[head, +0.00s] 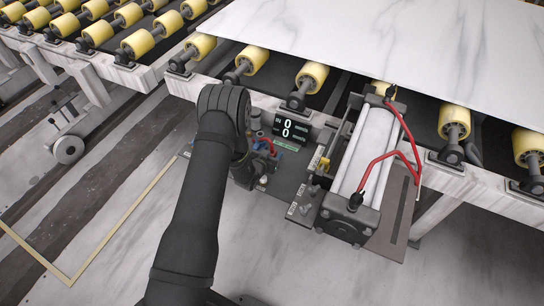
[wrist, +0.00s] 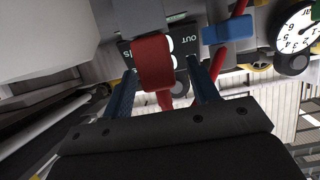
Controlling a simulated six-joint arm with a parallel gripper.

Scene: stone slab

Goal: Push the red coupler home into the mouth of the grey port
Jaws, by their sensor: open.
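The red coupler (wrist: 152,64) is in the middle of the wrist view, with a red tail or hose below it. My gripper (wrist: 157,74) is open, with one dark blue finger on each side of the coupler and a visible gap at least on the right. A grey block (wrist: 146,14), apparently the grey port, is at the coupler's upper end. I cannot tell whether the coupler sits in its mouth or only meets it. In the head view my arm hides most of the gripper; a small bit of red (head: 270,147) shows beside it.
A blue fitting (wrist: 228,29) with a red hose and a round gauge (wrist: 296,27) are to the right in the wrist view. A display (head: 290,130) stands behind. A pneumatic cylinder (head: 366,150) with red hoses is at right, below the stone slab (head: 400,50) and yellow rollers (head: 312,76).

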